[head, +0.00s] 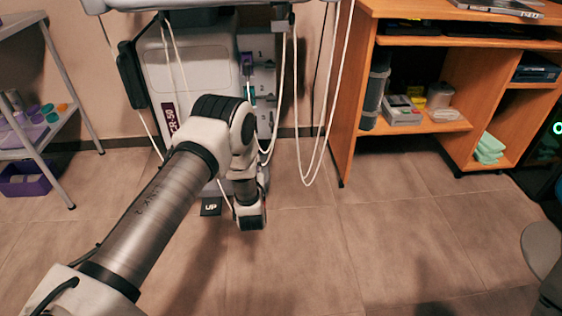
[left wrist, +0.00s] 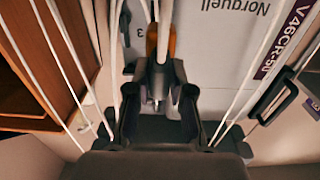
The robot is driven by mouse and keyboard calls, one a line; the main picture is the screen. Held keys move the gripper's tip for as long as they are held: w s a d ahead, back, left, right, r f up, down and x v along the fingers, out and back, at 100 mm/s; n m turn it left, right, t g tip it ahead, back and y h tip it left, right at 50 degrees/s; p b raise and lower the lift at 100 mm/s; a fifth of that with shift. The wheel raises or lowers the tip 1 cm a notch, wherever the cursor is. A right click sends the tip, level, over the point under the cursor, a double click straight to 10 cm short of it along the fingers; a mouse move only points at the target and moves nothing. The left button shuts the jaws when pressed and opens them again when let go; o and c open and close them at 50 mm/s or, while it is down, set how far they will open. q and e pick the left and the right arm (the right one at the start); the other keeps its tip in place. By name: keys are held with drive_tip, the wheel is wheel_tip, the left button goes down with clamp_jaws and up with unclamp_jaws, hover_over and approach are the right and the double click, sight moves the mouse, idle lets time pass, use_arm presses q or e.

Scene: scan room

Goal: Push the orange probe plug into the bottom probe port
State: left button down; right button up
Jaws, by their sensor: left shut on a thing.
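The orange probe plug (left wrist: 172,42) shows at the top middle of the left wrist view, partly covered by my left gripper's fingers. My left gripper (left wrist: 160,68) is shut on it, in front of the machine's pale panel. A "3" label is on the panel just left of the plug. The bottom probe port is not clearly visible, so I cannot tell how the plug lines up with it. In the head view my left arm hides the gripper and the lower port panel. My right gripper is in neither view.
The pale scanner machine (head: 190,75) has a purple plug (head: 247,62) and a teal plug (head: 249,91) beside its numbered panel. Loose white cables (head: 322,150) hang to the right. A wooden desk (head: 345,110) stands right, a metal shelf (head: 60,85) left.

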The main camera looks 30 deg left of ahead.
use_arm(q)
drive_tip(key=shift+w+d, duration=0.15)
drive_tip(key=shift+w+a, duration=0.25)
drive_tip(key=b+x, duration=0.5)
drive_tip(key=x, duration=0.4)
drive_tip(key=shift+b, duration=0.35)
idle(0.4)
drive_tip(key=shift+p, duration=0.5)
idle(1.4)
drive_tip(key=shift+b+x, duration=0.5)
drive_tip(key=shift+x, duration=0.7)
idle(1.6)
drive_tip(key=shift+r, duration=0.1)
idle(0.5)
drive_tip(key=shift+w+a, duration=0.2)
drive_tip(key=shift+w, duration=0.05)
idle(0.4)
